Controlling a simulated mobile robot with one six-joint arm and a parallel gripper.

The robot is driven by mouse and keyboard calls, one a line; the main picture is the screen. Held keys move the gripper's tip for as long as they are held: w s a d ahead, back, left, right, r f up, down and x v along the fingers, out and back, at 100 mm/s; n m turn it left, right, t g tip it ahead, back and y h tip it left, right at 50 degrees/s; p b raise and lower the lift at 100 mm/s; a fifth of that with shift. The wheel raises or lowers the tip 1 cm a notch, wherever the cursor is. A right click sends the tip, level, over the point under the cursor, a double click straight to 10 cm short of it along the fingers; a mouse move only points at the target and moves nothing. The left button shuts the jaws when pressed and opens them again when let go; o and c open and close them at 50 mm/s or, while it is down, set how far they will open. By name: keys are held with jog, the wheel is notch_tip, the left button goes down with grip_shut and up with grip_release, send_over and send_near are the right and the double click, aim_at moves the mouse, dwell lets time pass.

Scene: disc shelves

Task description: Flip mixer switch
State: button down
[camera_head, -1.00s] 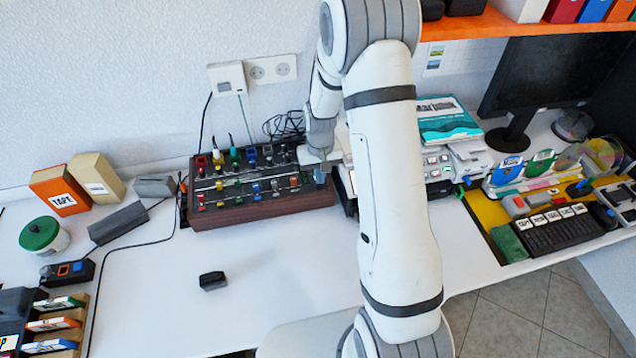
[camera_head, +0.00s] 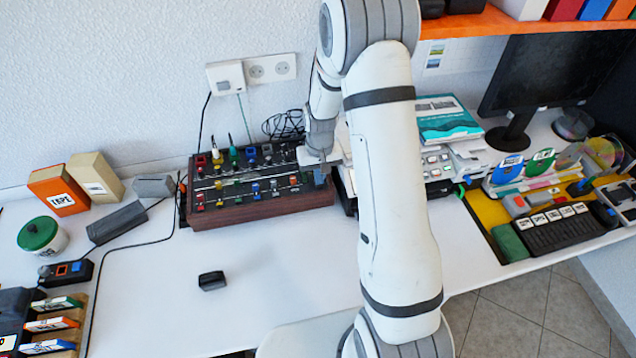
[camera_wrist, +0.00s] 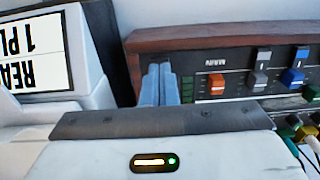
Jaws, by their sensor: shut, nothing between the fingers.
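The mixer (camera_head: 262,208) is a dark panel in a brown wooden case, with several coloured knobs and sliders, against the back wall. It also shows in the wrist view (camera_wrist: 160,39), with an orange slider (camera_wrist: 217,85) near the word MAIN and grey and blue sliders to its right. My gripper (camera_head: 319,178) is at the mixer's right end. In the wrist view its blue-grey fingers (camera_wrist: 158,85) are together and empty, in front of the panel's left end beside a green indicator column. Contact is unclear. I cannot make out the switch; the fingers hide part of the panel.
A small black object (camera_head: 212,281) lies on the white table in front of the mixer. Boxes (camera_head: 60,190) and a green-lidded tub (camera_head: 41,235) stand at left. A paper-topped device (camera_head: 447,120) is close on the right. The table's front middle is mostly clear.

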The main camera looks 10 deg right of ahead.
jog(key=shift+f+b, duration=0.45)
jog(key=shift+f, duration=0.2)
jog(key=shift+r+p, duration=2)
jog(key=shift+r, duration=1.55)
jog(key=shift+r, duration=0.1)
jog(key=s+r+t, duration=0.1)
jog(key=s+r, duration=0.4)
jog(key=r, duration=0.3)
jog(key=s+r+t, duration=0.1)
jog(key=s+r, duration=0.4)
jog(key=r, duration=0.4)
jog(key=s+r, duration=0.3)
jog(key=s, duration=0.4)
jog(key=s+r+t, duration=0.1)
jog(key=s+r, duration=0.2)
jog(key=s, duration=0.4)
jog(key=shift+a, duration=0.1)
